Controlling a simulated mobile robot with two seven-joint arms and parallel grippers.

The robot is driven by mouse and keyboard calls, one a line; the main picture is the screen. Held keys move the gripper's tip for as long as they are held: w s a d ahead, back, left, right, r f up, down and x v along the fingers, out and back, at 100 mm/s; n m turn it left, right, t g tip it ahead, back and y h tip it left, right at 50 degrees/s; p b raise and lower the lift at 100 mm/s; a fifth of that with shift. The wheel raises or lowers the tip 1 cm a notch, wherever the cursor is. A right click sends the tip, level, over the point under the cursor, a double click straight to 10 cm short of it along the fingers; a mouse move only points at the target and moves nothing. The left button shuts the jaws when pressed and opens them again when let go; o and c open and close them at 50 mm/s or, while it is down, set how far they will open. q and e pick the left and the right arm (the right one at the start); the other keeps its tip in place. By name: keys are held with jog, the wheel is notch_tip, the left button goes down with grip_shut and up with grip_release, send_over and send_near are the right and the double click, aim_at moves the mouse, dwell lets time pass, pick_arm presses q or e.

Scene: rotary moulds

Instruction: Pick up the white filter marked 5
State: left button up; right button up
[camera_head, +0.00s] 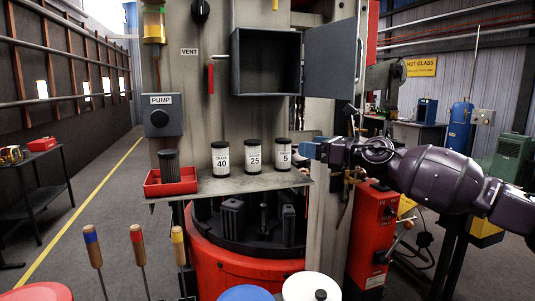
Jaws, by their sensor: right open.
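The white filter marked 5 (284,160) is a small upright cylinder with black ends, standing on a metal shelf (235,184) at its right end. Two like filters stand to its left, one marked 25 (254,161) and one marked 40 (221,164). My right gripper (309,149) comes in from the right, level with the filter marked 5 and just to its right. It is open and looks empty. The fingers are small and dark here, so I cannot tell the exact gap to the filter. My left gripper is out of view.
A red tray (171,188) with a dark filter (168,165) is at the shelf's left end. An open grey box (266,62) hangs above, its door (331,59) swung right. Below is a red rotary drum (240,272). Tool handles (137,234) rise at front left.

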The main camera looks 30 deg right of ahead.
aim_at(279, 143)
jog(key=x, duration=0.2)
jog(key=p+x, duration=0.1)
jog(key=shift+w+a+r, duration=0.1)
jog(key=shift+w+r, duration=0.15)
jog(key=shift+w, duration=0.1)
jog(key=shift+p+x, duration=0.4)
jog(key=shift+x, duration=0.85)
jog(key=shift+f+p+x, duration=0.2)
jog(key=shift+x, duration=0.55)
jog(key=shift+f+p+x, duration=0.15)
jog(key=shift+p+x, duration=0.05)
jog(key=shift+x, duration=0.5)
jog(key=shift+f+p+x, duration=0.2)
jog(key=shift+x, duration=0.55)
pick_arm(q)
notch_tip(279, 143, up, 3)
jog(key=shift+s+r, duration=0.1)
pick_arm(e)
jog(key=shift+c, duration=0.2)
jog(key=c, duration=0.5)
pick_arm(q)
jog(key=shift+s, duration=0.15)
pick_arm(e)
jog(key=c, duration=0.5)
